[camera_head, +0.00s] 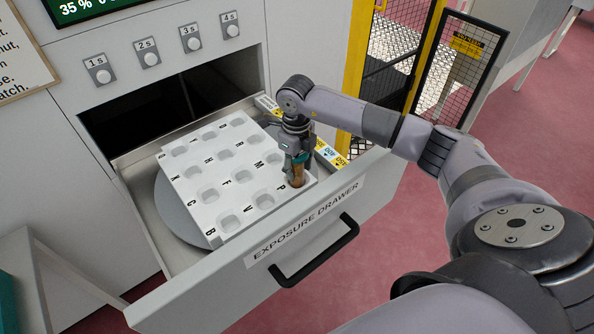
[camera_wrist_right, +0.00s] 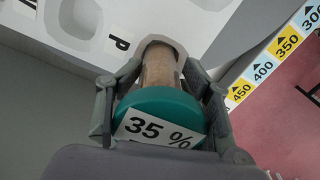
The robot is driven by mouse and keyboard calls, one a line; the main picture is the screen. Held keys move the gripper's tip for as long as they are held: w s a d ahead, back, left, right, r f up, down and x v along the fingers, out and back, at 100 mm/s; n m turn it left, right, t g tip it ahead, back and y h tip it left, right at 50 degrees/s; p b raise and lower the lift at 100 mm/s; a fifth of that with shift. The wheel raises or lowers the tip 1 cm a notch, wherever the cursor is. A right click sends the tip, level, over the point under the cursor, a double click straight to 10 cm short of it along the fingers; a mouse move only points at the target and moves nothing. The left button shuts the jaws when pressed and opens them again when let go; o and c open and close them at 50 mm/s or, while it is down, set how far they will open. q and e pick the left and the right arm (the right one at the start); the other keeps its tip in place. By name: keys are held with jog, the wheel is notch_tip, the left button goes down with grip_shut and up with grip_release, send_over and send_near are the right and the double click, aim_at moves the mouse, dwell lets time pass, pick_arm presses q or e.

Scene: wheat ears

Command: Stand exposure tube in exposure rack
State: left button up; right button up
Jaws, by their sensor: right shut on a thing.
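The exposure tube (camera_head: 297,177) is brownish with a teal cap. In the right wrist view the tube (camera_wrist_right: 158,68) points away from me, and its cap (camera_wrist_right: 155,108) carries a "35 %" label. My right gripper (camera_head: 297,160) is shut on the tube near its cap and holds it roughly upright. The white exposure rack (camera_head: 188,186) has rows of lettered square holes. The tube's lower end is at the front right corner hole beside the letter P; how deep it sits is hidden. My left gripper is not in view.
The rack sits on a grey round plate (camera_head: 172,215) in the open exposure drawer (camera_head: 225,285), with a black handle (camera_head: 318,255) in front. A coloured number scale (camera_wrist_right: 268,65) runs along the drawer's right side. The other visible holes look empty. A yellow-framed mesh fence (camera_head: 455,60) stands behind my right arm.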

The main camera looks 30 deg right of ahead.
jog(key=c, duration=0.3)
jog(key=shift+c, duration=0.2)
jog(key=shift+r, duration=0.1)
jog(key=shift+r, duration=0.45)
notch_tip(320, 180, up, 14)
jog(key=b, duration=0.3)
jog(key=shift+w+f, duration=0.1)
jog(key=shift+f, duration=0.15)
jog(key=shift+r, duration=2.8)
